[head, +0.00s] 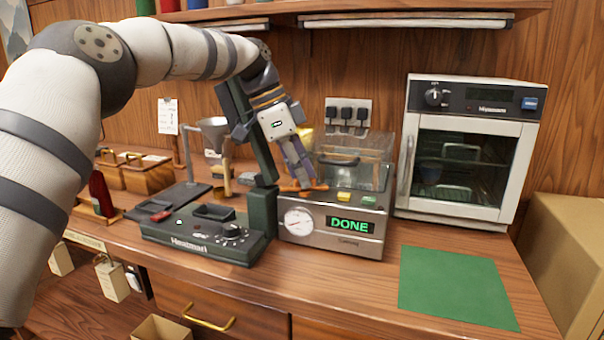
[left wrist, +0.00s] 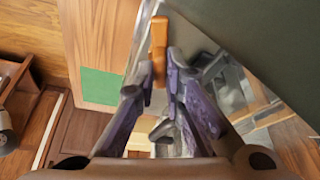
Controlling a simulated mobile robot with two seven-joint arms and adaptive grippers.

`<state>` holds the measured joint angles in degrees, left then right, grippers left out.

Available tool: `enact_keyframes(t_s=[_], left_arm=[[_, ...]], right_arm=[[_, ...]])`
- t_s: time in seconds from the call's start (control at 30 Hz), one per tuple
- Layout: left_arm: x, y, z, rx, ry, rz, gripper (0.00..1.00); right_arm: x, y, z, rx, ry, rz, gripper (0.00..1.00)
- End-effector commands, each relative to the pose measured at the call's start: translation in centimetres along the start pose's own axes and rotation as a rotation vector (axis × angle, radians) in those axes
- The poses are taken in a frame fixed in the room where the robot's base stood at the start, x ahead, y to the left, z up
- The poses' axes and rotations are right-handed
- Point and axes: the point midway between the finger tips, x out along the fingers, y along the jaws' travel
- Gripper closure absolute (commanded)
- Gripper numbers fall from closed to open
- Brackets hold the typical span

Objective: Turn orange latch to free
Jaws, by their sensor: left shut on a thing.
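The orange latch (head: 316,188) lies across the top front of the steel machine (head: 330,243), which has a round gauge and a display reading DONE. My left gripper (head: 302,182) reaches down onto the latch from above, its purple-grey fingers shut on it. In the left wrist view the orange latch (left wrist: 158,38) runs up from between the two fingertips (left wrist: 159,82). The fingers hide part of the latch in the head view. My right gripper is in neither view.
Yellow and green buttons (head: 343,196) sit right of the latch, before a clear cover (head: 365,160). A dark press (head: 205,235) stands left, a white oven (head: 466,150) right. A green mat (head: 455,285) lies bare at the front right.

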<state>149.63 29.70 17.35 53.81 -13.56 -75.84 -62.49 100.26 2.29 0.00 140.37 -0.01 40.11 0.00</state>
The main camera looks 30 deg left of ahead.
Motion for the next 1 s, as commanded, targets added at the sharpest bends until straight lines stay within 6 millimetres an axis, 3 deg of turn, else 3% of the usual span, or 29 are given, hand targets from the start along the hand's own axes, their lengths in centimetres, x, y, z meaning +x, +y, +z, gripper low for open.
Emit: enact_keyframes(t_s=[0.27,0.3,0.37,0.67,1.0], left_arm=[[0.0,0.0,0.0,0.000,0.000,0.001,1.00],[0.0,0.0,0.0,0.000,0.000,0.001,0.86],[0.0,0.0,0.0,0.000,0.000,0.001,0.72],[-0.1,0.0,0.0,0.000,0.000,0.000,0.70],[-6.2,-0.1,0.0,-0.001,0.000,-0.004,0.70]], right_arm=[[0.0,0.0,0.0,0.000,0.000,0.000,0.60],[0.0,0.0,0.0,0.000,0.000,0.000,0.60],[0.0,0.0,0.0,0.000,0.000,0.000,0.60],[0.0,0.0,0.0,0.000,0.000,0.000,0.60],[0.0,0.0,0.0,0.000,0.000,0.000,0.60]])
